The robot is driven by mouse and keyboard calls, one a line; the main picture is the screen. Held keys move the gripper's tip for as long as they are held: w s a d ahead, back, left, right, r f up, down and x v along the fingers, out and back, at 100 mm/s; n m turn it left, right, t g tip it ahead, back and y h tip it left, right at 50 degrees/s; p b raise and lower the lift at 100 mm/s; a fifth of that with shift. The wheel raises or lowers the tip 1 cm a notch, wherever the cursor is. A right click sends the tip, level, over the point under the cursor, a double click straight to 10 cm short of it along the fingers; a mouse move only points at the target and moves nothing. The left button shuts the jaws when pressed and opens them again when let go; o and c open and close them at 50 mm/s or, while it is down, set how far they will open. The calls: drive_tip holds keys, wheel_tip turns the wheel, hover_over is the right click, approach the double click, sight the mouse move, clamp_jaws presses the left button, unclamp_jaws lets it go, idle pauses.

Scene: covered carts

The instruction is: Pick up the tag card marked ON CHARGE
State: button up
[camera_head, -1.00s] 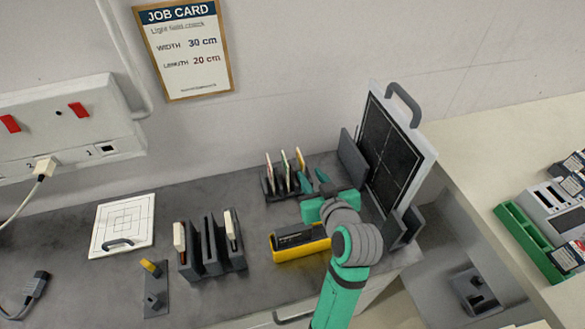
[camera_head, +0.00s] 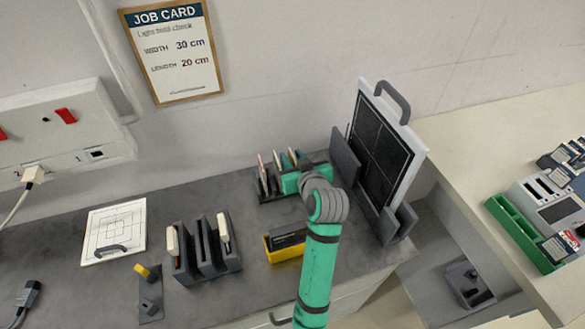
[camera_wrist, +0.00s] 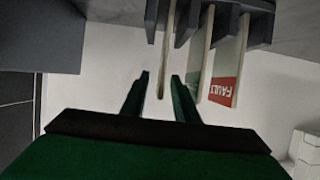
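The card rack (camera_head: 264,193) stands at the back of the grey bench with three upright tag cards. In the wrist view, one card (camera_wrist: 166,62) is edge-on between the fingertips of my gripper (camera_wrist: 160,76); its face and wording are hidden. My gripper is open, with a gap visible on the card's left side and a narrower one on its right. Beside it in the rack (camera_wrist: 185,25) are a card with a green patch (camera_wrist: 199,62) and a red card reading FAULT (camera_wrist: 229,72). I cannot read ON CHARGE on any card.
A dark panel with a handle (camera_head: 383,150) stands close right of my arm. A yellow box (camera_head: 284,247) and a second holder with pale-edged items (camera_head: 207,250) stand in front. A white plate (camera_head: 114,230) lies left. The wall is close behind the rack.

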clamp_jaws()
idle(0.3)
